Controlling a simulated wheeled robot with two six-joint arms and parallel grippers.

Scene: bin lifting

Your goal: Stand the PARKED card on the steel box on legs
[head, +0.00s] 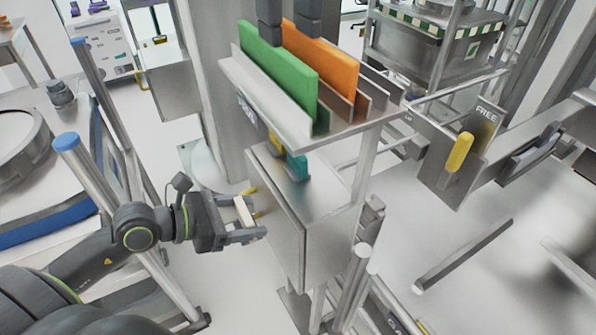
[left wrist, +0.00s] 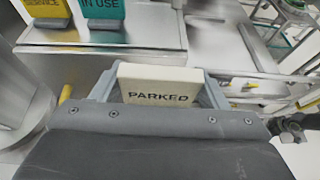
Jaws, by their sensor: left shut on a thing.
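The PARKED card (head: 243,210) is a small cream block. My left gripper (head: 254,222) is shut on it, beside the near left side of the steel box on legs (head: 275,205). In the left wrist view the card (left wrist: 158,84) sits between the two fingers (left wrist: 160,100), with its black lettering facing the camera. The box has a flat steel top under a shelf. A teal IN USE card (head: 297,167) and a yellow card (head: 275,143) stand on that top; both also show in the left wrist view. My right gripper is not in view.
A steel shelf (head: 262,98) with upright green (head: 280,72) and orange (head: 325,60) panels overhangs the box top. A blue-capped post (head: 85,165) stands left of my arm. A FREE plate (head: 482,122) with a yellow handle is at the right. The near box top looks clear.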

